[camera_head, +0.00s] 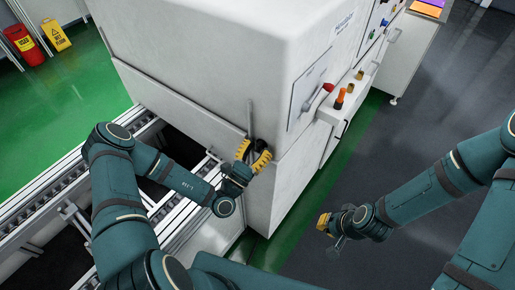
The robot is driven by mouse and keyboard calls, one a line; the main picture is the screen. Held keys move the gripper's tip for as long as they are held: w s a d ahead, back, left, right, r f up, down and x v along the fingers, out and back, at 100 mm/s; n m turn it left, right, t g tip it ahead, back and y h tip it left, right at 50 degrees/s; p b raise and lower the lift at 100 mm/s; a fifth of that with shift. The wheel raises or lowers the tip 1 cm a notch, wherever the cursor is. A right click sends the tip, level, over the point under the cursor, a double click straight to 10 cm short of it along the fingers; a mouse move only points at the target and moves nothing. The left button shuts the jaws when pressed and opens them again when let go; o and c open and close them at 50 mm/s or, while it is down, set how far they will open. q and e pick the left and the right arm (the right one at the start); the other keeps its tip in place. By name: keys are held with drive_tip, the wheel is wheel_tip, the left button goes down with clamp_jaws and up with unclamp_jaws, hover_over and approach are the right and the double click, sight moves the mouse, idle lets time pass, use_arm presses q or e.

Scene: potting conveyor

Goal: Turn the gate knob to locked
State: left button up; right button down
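My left gripper (252,154) is at the front corner of the white machine, with its two yellow fingertips spread apart. A small dark part (259,146), perhaps the gate knob, shows beside and partly behind the fingers. I cannot tell if they touch it. A thin grey upright bar (250,117) rises just above the gripper. The knob's marking and its turned position are not readable. My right gripper (325,222) hangs over the floor at the right, away from the machine. Its yellow fingertips look close together, but the gap is too small to judge.
The white machine (190,50) fills the centre. Its right side has a panel with a red knob (328,88) and an orange knob (339,101). Roller conveyors (60,185) run at the left. A red bin (24,45) and a yellow floor sign (55,35) stand far left.

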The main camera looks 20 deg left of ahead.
use_arm(q)
drive_tip(key=v, duration=1.2)
drive_tip(key=s+d+m+g+h+b, duration=0.2)
drive_tip(key=s+d+m+g+h, duration=0.6)
drive_tip(key=d+m+g+h, duration=0.6)
drive_tip(key=s+f+m+g+y+b, duration=0.2)
drive_tip(key=s+f+m+g+y, duration=0.55)
drive_tip(key=g, duration=0.45)
drive_tip(key=s+a+f+m+y+b, duration=0.1)
drive_tip(key=a+f+m+y+b, duration=0.1)
drive_tip(key=a+f+m+y, duration=0.25)
drive_tip(key=w+a+f+m+t+y+b, duration=0.1)
drive_tip(key=w+m+t+y, duration=0.3)
drive_tip(key=w, duration=0.8)
drive_tip(key=t+y, duration=0.2)
drive_tip(key=shift+t, duration=0.4)
